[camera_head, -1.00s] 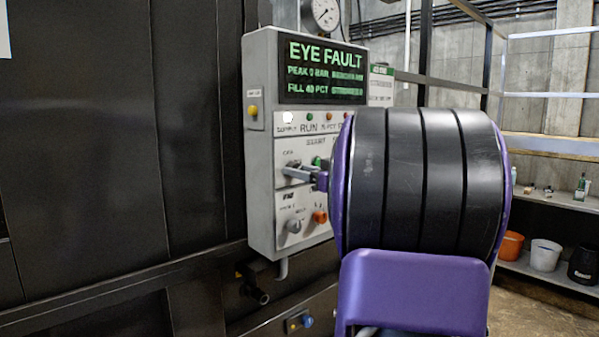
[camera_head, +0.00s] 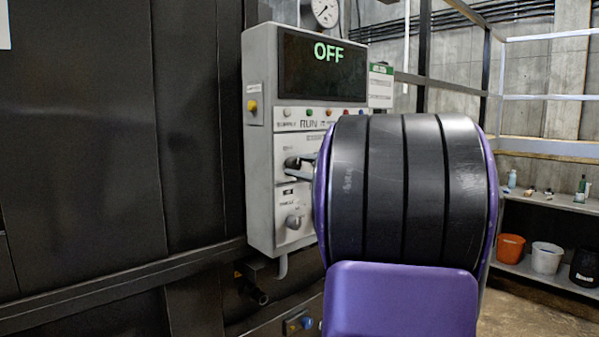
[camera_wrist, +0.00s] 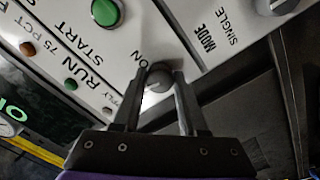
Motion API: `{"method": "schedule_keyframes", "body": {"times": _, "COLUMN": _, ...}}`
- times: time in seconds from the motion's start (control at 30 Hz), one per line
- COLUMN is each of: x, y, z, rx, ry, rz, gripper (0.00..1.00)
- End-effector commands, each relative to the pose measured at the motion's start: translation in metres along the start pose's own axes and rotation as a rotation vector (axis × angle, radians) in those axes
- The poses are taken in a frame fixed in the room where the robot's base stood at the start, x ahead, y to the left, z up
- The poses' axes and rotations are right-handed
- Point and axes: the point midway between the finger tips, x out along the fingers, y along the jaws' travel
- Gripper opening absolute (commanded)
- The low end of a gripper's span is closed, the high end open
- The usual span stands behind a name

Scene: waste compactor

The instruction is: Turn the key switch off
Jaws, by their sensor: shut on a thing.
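The key switch (camera_wrist: 158,78) is a round grey knob on the pale control panel. In the wrist view my gripper (camera_wrist: 160,88) has one finger on each side of it and is shut on it. "ON" is printed beside the switch. In the head view the control box (camera_head: 259,180) hangs on the dark machine, and its display (camera_head: 325,65) reads "OFF". My gripper (camera_head: 290,168) reaches the panel there, with my arm covering much of the panel's right side.
A green START button (camera_wrist: 105,12) sits near the switch. A grey mode knob (camera_head: 293,222) is lower on the box, and a yellow button (camera_head: 252,106) is on its side. Shelves with buckets (camera_head: 546,257) stand at the far right.

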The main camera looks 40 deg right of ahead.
Motion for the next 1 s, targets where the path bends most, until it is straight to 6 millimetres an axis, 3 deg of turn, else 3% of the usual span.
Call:
{"method": "schedule_keyframes", "body": {"times": 0.4, "x": 0.0003, "y": 0.0005, "z": -0.0005, "rx": -0.215, "ry": 0.001, "rz": 0.002, "gripper": 0.00}}
{"method": "schedule_keyframes", "body": {"times": 1.0, "x": 0.0003, "y": 0.0014, "z": -0.0012, "rx": -0.254, "ry": 0.001, "rz": 0.002, "gripper": 0.00}}
